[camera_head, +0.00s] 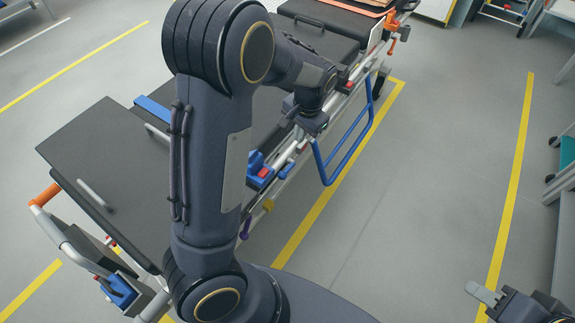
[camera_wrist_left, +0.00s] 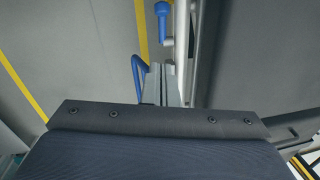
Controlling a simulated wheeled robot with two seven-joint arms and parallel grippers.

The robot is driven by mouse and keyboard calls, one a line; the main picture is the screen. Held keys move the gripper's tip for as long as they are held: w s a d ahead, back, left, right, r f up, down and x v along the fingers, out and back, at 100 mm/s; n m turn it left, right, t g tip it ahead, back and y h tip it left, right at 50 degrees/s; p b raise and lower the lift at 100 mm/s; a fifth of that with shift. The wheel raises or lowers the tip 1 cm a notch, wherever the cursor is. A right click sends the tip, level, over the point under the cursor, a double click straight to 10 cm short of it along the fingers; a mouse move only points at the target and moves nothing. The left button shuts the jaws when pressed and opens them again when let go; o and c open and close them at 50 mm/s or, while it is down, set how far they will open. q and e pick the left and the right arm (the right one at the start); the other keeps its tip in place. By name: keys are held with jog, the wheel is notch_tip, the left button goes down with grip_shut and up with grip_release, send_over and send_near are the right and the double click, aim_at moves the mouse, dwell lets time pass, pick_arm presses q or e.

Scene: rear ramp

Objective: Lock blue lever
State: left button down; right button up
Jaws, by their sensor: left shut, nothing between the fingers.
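A blue lever (camera_wrist_left: 162,20) with a rounded end on a pale stem shows at the top of the left wrist view, beside a silver rail. In the head view a small blue handle (camera_head: 286,169) shows on the side rail of the stretcher (camera_head: 105,150); I cannot be sure it is the same lever. My left gripper (camera_head: 303,128) points down over that rail, shut and empty. Its fingers (camera_wrist_left: 164,85) are apart from the lever in the left wrist view. My right gripper (camera_head: 484,294) is at the lower right, far from the stretcher; its jaw state is unclear.
A blue tubular side guard (camera_head: 350,150) stands out from the stretcher's right side. An orange grip (camera_head: 45,195) and a blue fitting (camera_head: 118,291) are at its near left end. My left arm hides part of the stretcher. Grey floor (camera_head: 440,150) to the right is clear.

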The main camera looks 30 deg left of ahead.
pick_arm(q)
jog(key=b, duration=0.2)
send_over(284, 175)
jog(key=w+d, duration=0.1)
jog(key=w, duration=0.3)
notch_tip(284, 175, down, 10)
jog(key=shift+s+a+f, duration=0.2)
jog(key=shift+s+f, duration=0.4)
jog(key=shift+f, duration=0.1)
jog(key=shift+s+a+f, duration=0.2)
jog(key=shift+s+f, duration=0.35)
jog(key=shift+f, duration=0.1)
jog(key=shift+s+f, duration=0.15)
jog(key=shift+s, duration=0.05)
jog(key=shift+s+f+b, duration=0.6)
jog(key=shift+f+b, duration=0.1)
jog(key=shift+f, duration=0.25)
jog(key=shift+s+a+f+b, duration=0.1)
jog(key=shift+s+f+b, duration=0.1)
jog(key=shift+f+b, duration=0.4)
jog(key=shift+s+f+b, duration=0.15)
jog(key=shift+f+b, duration=0.2)
jog(key=shift+f, duration=0.5)
